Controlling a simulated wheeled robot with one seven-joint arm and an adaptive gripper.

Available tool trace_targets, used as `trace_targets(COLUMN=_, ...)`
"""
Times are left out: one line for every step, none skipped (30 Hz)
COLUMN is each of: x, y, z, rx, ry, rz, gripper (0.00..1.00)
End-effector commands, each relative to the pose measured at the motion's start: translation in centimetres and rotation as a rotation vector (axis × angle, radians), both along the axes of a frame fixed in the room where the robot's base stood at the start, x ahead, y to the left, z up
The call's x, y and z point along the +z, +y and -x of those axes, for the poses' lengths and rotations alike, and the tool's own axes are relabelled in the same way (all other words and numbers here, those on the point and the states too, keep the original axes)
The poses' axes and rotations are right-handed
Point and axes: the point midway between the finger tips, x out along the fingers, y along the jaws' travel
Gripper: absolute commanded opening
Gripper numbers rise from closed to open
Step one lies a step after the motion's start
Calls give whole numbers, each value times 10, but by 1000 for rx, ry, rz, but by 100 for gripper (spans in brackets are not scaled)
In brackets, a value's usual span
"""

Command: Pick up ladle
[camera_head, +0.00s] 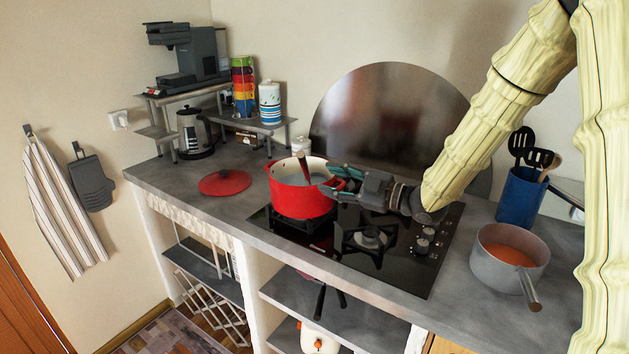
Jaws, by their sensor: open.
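The red pot (302,198) stands on the cooktop on the grey counter. A reddish-brown handle (303,167) sticks up out of the pot, tilted; it looks like the ladle's handle, and its lower end is hidden inside the pot. My gripper (331,180) is open and reaches in from the right at the pot's right rim. Its fingertips are just right of the handle and appear apart from it; the exact gap in depth cannot be told.
A red lid (225,182) lies left of the pot. A grey saucepan (509,260) and a blue utensil holder (520,197) stand at the right. A round dark panel (385,105) leans on the wall behind. The cooktop's front right (405,275) is clear.

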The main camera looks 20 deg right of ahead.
Motion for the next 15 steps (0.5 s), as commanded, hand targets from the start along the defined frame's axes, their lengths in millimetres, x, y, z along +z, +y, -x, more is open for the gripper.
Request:
trace_targets(x=1, y=7, z=-6, rx=4, ry=0, rz=1, gripper=40)
trace_targets(x=1, y=10, z=-9, rx=4, ry=0, rz=2, gripper=40)
trace_targets(x=0, y=13, z=-11, rx=5, ry=1, rz=1, gripper=40)
trace_targets(x=0, y=15, z=-13, rx=6, ry=1, rz=1, gripper=40)
trace_targets(x=0, y=17, z=-14, rx=6, ry=1, rz=1, gripper=40)
trace_targets(x=0, y=18, z=-16, rx=6, ry=1, rz=1, gripper=40)
trace_targets(x=0, y=18, z=-17, rx=5, ry=0, rz=0, gripper=40)
trace_targets(x=0, y=19, z=-17, rx=5, ry=0, rz=0, gripper=40)
trace_targets(x=0, y=19, z=-18, rx=5, ry=0, rz=0, gripper=40)
trace_targets(x=1, y=20, z=-19, rx=4, ry=0, rz=0, gripper=40)
trace_targets(x=1, y=20, z=-20, rx=4, ry=0, rz=0, gripper=40)
trace_targets(x=2, y=22, z=-22, rx=4, ry=0, rz=0, gripper=40)
trace_targets(x=2, y=23, z=-24, rx=4, ry=0, rz=1, gripper=40)
trace_targets(x=2, y=24, z=-26, rx=4, ry=-1, rz=1, gripper=40)
trace_targets(x=2, y=27, z=-30, rx=5, ry=0, rz=0, gripper=40)
